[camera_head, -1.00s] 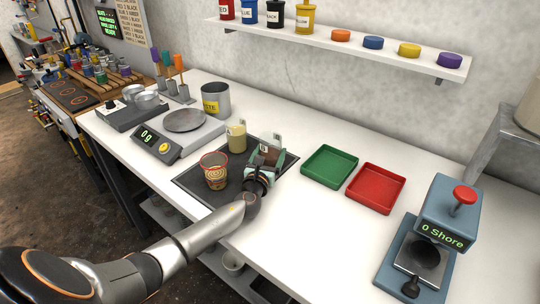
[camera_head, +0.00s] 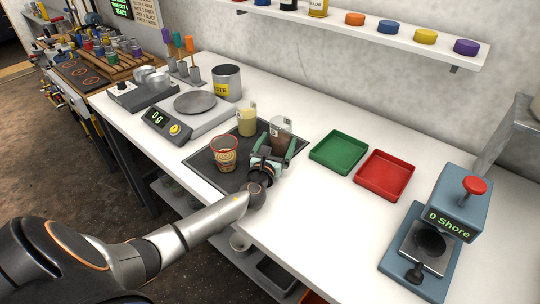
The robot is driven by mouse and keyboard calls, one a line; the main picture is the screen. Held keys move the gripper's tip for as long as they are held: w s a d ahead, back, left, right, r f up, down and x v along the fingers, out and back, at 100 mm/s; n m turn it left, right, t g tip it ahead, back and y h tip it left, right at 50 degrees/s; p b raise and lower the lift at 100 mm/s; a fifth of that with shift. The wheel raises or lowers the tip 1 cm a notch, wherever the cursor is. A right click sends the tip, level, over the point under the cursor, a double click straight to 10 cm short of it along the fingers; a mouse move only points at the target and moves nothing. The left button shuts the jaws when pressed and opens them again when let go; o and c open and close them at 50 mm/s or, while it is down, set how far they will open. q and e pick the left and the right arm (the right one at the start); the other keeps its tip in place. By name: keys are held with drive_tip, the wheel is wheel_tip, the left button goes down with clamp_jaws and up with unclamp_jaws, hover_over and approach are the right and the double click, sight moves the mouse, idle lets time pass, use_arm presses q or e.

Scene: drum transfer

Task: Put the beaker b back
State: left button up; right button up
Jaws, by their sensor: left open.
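My left gripper (camera_head: 274,146) is open over the dark mat (camera_head: 208,166). A clear beaker with brown contents (camera_head: 281,133) stands upright on the mat just beyond the gripper, near its spread fingers, which hide its lower part. I cannot tell whether they touch it. A second clear beaker with pale yellow contents (camera_head: 246,121) stands to the left, at the back of the mat. The letters on the beakers are too small to read, so I cannot tell which is b. My right gripper is not in view.
A patterned cup with a red rim (camera_head: 224,155) stands on the mat close left of the gripper. A scale (camera_head: 187,112) and a grey waste can (camera_head: 227,84) are behind left. Green (camera_head: 338,152) and red (camera_head: 384,175) trays and a Shore tester (camera_head: 431,240) are to the right.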

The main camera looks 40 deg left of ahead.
use_arm(q)
drive_tip(key=v, duration=0.9)
drive_tip(key=shift+s+r, duration=0.1)
drive_tip(key=shift+s, duration=0.05)
